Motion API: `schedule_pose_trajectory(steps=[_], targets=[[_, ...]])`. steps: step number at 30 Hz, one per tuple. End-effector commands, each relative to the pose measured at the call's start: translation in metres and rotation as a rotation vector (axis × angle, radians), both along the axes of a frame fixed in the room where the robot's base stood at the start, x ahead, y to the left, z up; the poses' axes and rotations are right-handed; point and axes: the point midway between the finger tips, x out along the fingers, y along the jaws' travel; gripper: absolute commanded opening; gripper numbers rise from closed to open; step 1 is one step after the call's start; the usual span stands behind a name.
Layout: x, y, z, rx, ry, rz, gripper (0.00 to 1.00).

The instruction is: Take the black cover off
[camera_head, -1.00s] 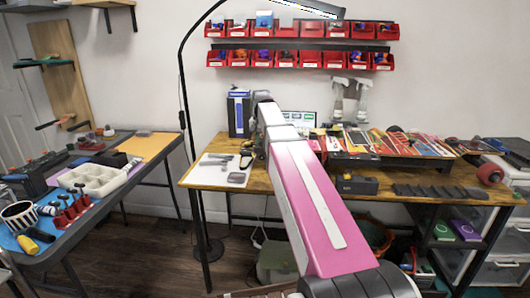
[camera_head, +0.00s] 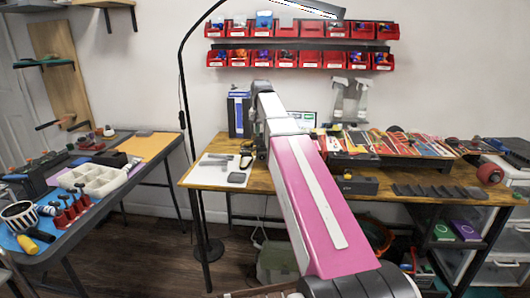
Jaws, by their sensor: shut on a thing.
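My gripper (camera_head: 248,153) is small and dark at the far end of my arm, over the left part of the wooden bench, and partly hidden by my wrist. It looks shut on a small black piece (camera_head: 246,163), which seems to be the black cover. The black piece is just above and right of a small grey device (camera_head: 237,178) that lies on a white mat (camera_head: 211,172). The picture is too small to show the grip closely, but the black piece and the grey device look apart.
A blue and grey box (camera_head: 238,113) stands behind my gripper. A black lamp pole (camera_head: 190,130) rises left of the bench (camera_head: 205,184). Tools, a dark box (camera_head: 357,183) and a dark strip mat (camera_head: 435,191) fill the right side. A side table (camera_head: 150,165) stands at left.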

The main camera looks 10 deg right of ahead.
Motion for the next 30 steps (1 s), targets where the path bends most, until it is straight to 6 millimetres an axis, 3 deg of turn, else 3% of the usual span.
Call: schedule_pose_trajectory(steps=[11,30], targets=[[0.0,0.0,0.003,0.0,0.0,0.0,0.04],[0.0,0.0,0.045,0.0,0.0,0.0,0.04]])
